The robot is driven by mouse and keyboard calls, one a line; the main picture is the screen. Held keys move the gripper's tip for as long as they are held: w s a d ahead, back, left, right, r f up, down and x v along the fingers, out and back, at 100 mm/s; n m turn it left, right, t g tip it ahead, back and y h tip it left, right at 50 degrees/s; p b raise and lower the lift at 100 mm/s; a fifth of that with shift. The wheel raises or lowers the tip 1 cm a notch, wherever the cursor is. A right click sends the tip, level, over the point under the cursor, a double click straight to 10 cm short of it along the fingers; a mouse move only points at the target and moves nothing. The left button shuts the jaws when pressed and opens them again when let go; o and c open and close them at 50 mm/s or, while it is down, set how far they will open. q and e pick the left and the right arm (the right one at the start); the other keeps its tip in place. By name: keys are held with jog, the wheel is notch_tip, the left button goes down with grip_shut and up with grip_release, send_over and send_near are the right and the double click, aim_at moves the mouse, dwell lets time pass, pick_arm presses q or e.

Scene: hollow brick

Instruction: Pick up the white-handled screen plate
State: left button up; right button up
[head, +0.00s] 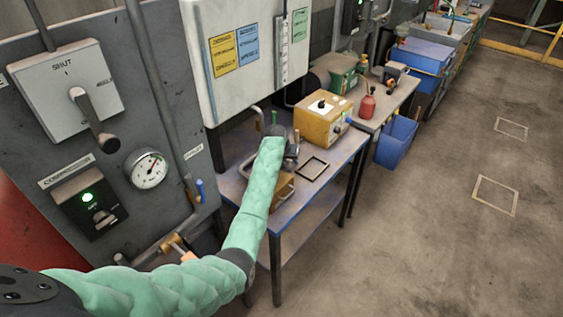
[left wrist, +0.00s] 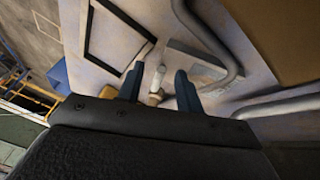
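A white handle (left wrist: 157,76) stands up from the bench in the left wrist view, with a brownish fitting at its near end. It lies between the two blue fingers of my left gripper (left wrist: 161,71). The fingers are apart, with gaps beside the handle. Whatever plate the handle belongs to is mostly hidden by the gripper body. In the head view my left gripper (head: 292,150) is over the blue-grey workbench (head: 344,144), mostly hidden by my green-sleeved arm; the handle cannot be made out there. My right gripper is not in view.
A dark square outline (head: 313,168) lies on the bench right of my gripper. A yellow box (head: 318,125) stands behind it. A bent grey tube (left wrist: 210,45) runs close beside the fingers. A grey control panel (head: 125,130) stands left of my arm.

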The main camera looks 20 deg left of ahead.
pick_arm(q)
jog(key=shift+w+f, duration=0.15)
jog(key=shift+f, duration=0.15)
jog(key=shift+r, duration=0.1)
jog(key=shift+c, duration=0.3)
grip_shut()
